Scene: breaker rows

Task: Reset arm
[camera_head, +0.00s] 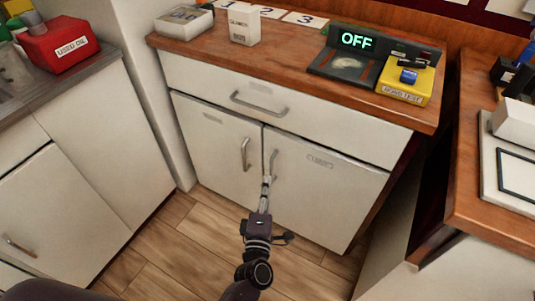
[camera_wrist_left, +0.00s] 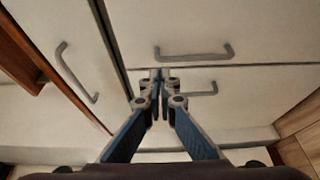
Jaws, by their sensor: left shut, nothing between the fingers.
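My left gripper (camera_head: 267,181) is in front of the white cabinet (camera_head: 213,140), near the seam between its two doors. Its fingers are shut and empty, and it also shows in the left wrist view (camera_wrist_left: 158,76). The right door handle (camera_head: 273,165) is just above the fingertips in the head view; I cannot tell whether they touch. The left door handle (camera_head: 246,154) is a little to the left. The doors and the drawer with its handle (camera_head: 258,103) look closed. My right gripper is not in view.
The wooden counter (camera_head: 300,75) holds a box with an "OFF" display (camera_head: 357,40), a yellow box (camera_head: 405,90) and a white carton (camera_head: 243,24). A red container (camera_head: 60,44) stands on the left counter. Another wooden counter (camera_head: 470,170) is at the right. Floor (camera_head: 190,250) shows below.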

